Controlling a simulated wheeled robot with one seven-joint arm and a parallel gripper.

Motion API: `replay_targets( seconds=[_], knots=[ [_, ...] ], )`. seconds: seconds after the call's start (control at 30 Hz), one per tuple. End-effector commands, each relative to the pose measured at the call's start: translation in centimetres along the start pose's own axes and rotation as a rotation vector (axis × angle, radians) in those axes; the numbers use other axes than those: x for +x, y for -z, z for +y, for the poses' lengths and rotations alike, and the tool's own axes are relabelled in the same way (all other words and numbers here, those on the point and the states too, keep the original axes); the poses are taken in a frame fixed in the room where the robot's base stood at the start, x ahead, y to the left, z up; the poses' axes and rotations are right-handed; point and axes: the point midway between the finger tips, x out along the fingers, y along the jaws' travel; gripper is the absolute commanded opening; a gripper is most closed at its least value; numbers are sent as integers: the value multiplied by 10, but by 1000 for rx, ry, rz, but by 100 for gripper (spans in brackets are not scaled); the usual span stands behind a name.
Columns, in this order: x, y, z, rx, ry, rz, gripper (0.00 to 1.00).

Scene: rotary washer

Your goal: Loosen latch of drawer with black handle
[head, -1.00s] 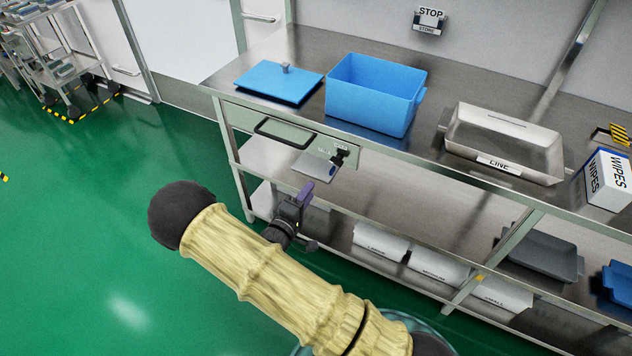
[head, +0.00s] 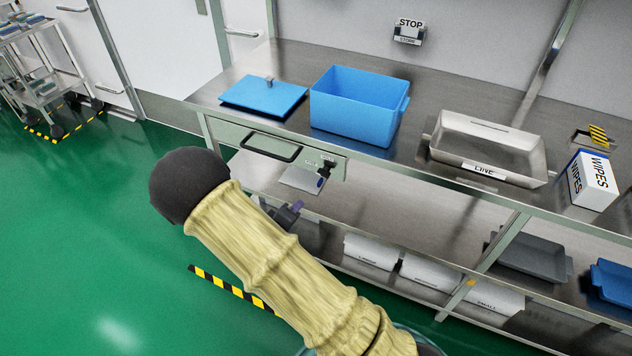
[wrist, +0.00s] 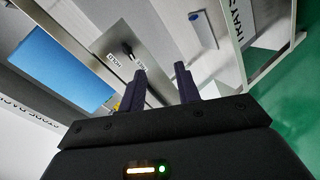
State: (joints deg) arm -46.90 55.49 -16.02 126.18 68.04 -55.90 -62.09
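The drawer (head: 228,136) with a long black handle (head: 272,147) sits shut under the left end of the steel bench. Its latch (head: 324,174) is a small dark knob at the right end of the drawer front, beside small labels. In the wrist view the latch (wrist: 127,48) is a black knob by a HOLD label, beyond the fingertips and to their left. My gripper (wrist: 160,72) is open, with two dark purple fingers apart and nothing between them. In the head view my gripper (head: 291,210) is below the latch, mostly hidden behind my arm.
On the bench stand a blue lid (head: 263,97), a blue bin (head: 352,122), a steel tray (head: 440,154) and a wipes box (head: 592,180). A cart (head: 45,80) stands far left. Green floor is clear at left.

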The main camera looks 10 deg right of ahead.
Motion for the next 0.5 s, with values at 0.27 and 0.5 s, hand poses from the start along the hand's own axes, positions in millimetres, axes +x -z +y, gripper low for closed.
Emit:
replay_targets(
  seconds=[0.27, 0.5],
  knots=[
    [-9, -2, 32, 363, 437, -89, 33],
    [-49, -25, 74, 554, 716, -205, 33]
  ],
)
